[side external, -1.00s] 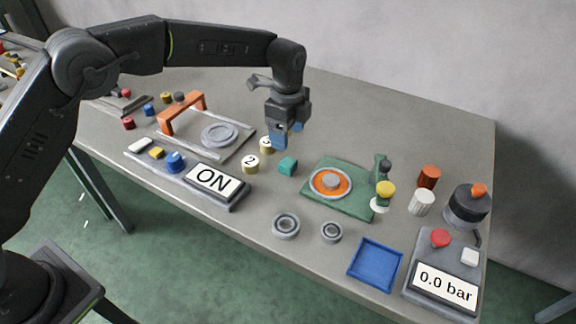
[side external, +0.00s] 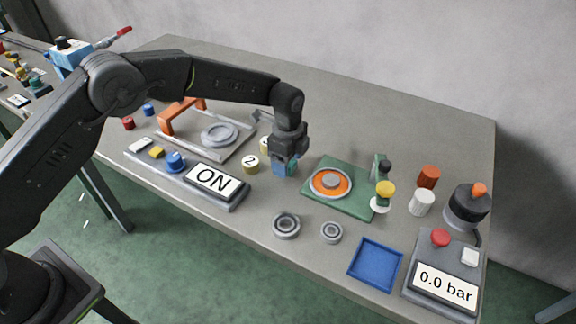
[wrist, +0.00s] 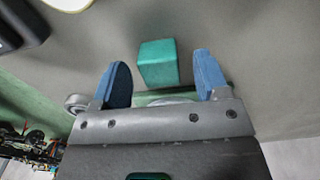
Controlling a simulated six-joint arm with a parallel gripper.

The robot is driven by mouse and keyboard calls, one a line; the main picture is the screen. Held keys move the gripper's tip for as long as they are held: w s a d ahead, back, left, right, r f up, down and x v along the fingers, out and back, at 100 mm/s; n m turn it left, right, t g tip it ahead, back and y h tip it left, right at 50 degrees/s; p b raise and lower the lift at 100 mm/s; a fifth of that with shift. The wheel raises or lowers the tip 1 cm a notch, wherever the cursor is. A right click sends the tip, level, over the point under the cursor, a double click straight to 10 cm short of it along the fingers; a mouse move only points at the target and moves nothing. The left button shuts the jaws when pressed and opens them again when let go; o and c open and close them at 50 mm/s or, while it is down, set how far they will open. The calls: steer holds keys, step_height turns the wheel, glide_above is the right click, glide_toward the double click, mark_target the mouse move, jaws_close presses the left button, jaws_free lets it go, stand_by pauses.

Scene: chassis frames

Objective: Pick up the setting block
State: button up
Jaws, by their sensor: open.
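The setting block looks to be the small teal-green block (wrist: 158,63) on the grey table. In the wrist view it lies between and just beyond the two blue fingertips, with space on both sides. In the side external view the teal block (side external: 293,168) is mostly hidden behind the fingers. My gripper (side external: 285,168) is low over the table at the block. It is open, with its blue fingers apart in the wrist view (wrist: 162,78), and holds nothing. I cannot tell whether a finger touches the block.
A green plate with an orange ring (side external: 345,200) lies close to the right. Two metal rings, one the larger (side external: 286,226), and a blue tray (side external: 375,264) lie nearer the front edge.

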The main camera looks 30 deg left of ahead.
steer(key=shift+c, duration=0.4)
steer(key=shift+r, duration=0.1)
steer(key=c, duration=1)
steer(key=shift+c, duration=0.2)
